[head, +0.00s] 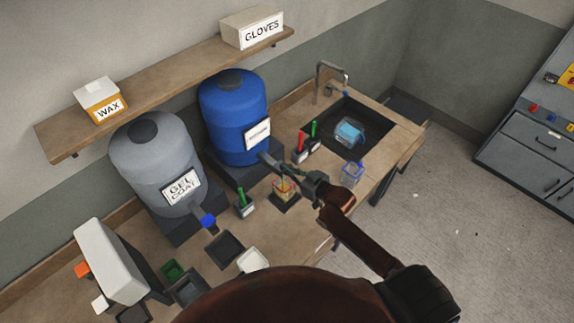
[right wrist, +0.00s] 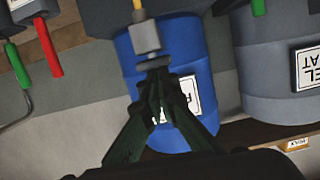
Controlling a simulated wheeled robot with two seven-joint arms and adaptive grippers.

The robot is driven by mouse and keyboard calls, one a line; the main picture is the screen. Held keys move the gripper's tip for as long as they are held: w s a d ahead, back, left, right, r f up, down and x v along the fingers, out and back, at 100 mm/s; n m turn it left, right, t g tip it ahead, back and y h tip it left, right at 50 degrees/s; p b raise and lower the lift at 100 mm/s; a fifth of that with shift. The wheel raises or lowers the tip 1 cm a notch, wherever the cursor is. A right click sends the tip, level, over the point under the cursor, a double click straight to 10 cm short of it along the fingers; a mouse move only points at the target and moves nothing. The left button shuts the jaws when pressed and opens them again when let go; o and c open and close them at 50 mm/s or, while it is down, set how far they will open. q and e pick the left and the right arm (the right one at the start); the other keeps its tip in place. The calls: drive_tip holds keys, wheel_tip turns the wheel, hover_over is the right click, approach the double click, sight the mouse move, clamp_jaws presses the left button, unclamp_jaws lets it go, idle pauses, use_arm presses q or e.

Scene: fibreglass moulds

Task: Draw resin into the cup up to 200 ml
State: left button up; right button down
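The blue drum (head: 236,115) stands on a dark stand at the back of the bench; its label is too small to read. Its grey tap (right wrist: 146,38) shows in the right wrist view, with a thin yellow strip (right wrist: 137,4) at its outlet, like a resin stream. My right gripper (right wrist: 157,68) has its fingers together on the dark tap handle. In the head view my right gripper (head: 304,180) is beside the tap. A clear cup (head: 284,186) with yellowish, reddish colour stands below on a dark pad; its level cannot be read. My left gripper is not in view.
A grey gel coat drum (head: 150,150) stands to the left. A second clear cup (head: 352,171) with a blue rim is near the bench's right edge. A sink (head: 368,128) is behind it. Red and green-handled tools (head: 306,145) and small trays (head: 225,249) crowd the bench.

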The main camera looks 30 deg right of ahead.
drive_tip(key=shift+s+f, duration=0.15)
drive_tip(key=shift+f, duration=0.4)
drive_tip(key=s+d+r+p, duration=0.1)
drive_tip(key=s+d+r, duration=0.2)
drive_tip(key=s+r, duration=0.4)
drive_tip(key=shift+s+r, duration=0.25)
drive_tip(key=shift+s, duration=0.7)
drive_tip(key=shift+d, duration=0.1)
